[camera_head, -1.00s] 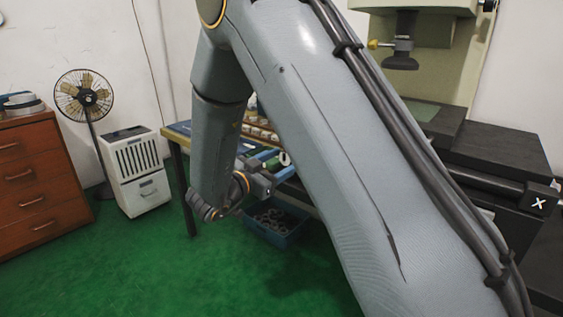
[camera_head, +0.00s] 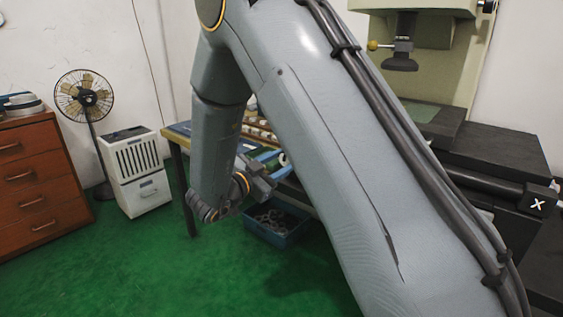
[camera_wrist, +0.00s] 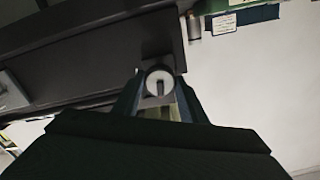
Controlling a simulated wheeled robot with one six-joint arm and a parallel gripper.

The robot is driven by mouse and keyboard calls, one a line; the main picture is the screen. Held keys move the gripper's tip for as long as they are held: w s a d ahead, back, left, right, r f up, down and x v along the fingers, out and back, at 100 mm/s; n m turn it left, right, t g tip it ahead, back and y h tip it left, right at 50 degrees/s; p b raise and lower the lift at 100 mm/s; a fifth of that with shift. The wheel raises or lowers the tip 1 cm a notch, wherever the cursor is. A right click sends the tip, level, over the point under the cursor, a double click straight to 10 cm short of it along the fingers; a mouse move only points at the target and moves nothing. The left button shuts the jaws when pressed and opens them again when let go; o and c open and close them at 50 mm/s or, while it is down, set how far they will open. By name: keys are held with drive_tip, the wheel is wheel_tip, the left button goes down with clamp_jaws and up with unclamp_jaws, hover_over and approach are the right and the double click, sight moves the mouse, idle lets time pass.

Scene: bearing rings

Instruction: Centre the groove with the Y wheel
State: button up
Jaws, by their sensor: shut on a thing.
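In the wrist view, my gripper (camera_wrist: 160,98) is shut on a small round wheel with a pale face and a dark mark, which I take to be the Y wheel (camera_wrist: 152,76). The wheel sits between the fingertips, close against a large dark grey machine body (camera_wrist: 90,55). The mark is too small to read. In the head view, my gripper (camera_head: 262,181) points right at the end of my hanging forearm. My upper arm hides what lies beyond it. The groove is not visible in either view.
In the head view, a milling machine (camera_head: 450,150) stands at the right, with a dark block marked X (camera_head: 539,205). A workbench (camera_head: 176,139) and a blue crate of rings (camera_head: 288,236) are behind my gripper. A fan (camera_head: 84,96), white cabinet (camera_head: 140,180) and drawers (camera_head: 38,180) stand left.

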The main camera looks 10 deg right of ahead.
drive_tip(key=shift+s+f+m, duration=0.1)
drive_tip(key=shift+m, duration=2.1)
drive_tip(key=o, duration=1.1)
drive_tip(key=shift+c, duration=0.2)
drive_tip(key=v, duration=0.7)
drive_tip(key=shift+s+a, duration=0.25)
drive_tip(key=shift+a, duration=0.05)
